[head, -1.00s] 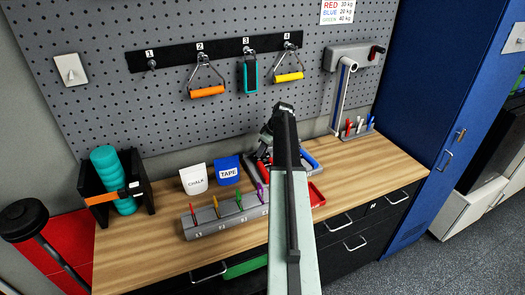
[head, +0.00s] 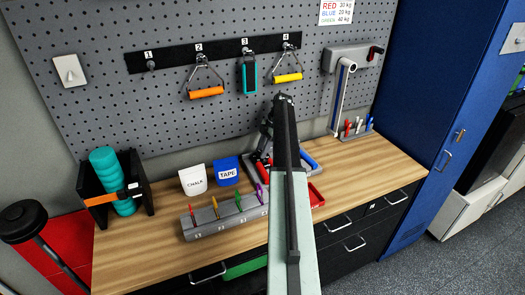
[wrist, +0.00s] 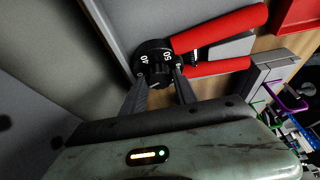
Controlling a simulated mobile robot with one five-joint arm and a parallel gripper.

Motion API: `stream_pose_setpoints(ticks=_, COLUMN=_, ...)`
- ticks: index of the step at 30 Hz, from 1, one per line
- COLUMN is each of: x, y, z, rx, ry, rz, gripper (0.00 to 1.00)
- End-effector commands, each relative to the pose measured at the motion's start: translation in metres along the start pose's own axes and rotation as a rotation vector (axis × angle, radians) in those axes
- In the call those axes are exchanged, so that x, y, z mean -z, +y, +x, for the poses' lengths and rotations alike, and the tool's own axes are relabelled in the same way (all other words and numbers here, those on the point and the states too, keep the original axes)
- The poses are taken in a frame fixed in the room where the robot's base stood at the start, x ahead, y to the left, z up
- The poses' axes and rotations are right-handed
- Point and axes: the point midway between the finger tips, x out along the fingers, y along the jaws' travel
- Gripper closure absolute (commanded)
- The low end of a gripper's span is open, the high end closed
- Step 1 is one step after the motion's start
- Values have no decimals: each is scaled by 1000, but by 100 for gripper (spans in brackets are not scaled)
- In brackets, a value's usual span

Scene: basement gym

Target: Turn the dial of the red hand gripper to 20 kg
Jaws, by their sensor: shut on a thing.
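The red hand gripper (wrist: 215,45) lies in the wrist view with its two red handles pointing right. Its black round dial (wrist: 155,62) sits at the left end and bears white numbers, seemingly 40 and 50, seen sideways. My gripper (wrist: 160,76) is shut on the dial, one dark fingertip on each side of its lower part. The pointer and the set value cannot be made out. In the head view my arm hides most of the red hand gripper; only a bit of red handle (head: 261,168) shows left of the arm.
Blue handles (head: 308,160) lie just right of the arm, near a red tray (head: 316,195). A grey rack (head: 222,217) with coloured clips stands in front. Chalk (head: 193,180) and tape (head: 227,171) holders stand left. A colour-and-weight sign (head: 337,12) hangs above.

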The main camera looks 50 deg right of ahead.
Motion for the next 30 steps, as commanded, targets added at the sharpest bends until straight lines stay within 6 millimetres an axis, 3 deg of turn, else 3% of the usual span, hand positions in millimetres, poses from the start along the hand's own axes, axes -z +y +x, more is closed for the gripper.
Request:
stream_pose_setpoints(ticks=12, x=0, y=2, z=0, rx=86, ry=-1, rz=-207, gripper=100)
stream_pose_setpoints(ticks=30, x=0, y=1, z=0, rx=102, ry=-2, rz=-249, gripper=100)
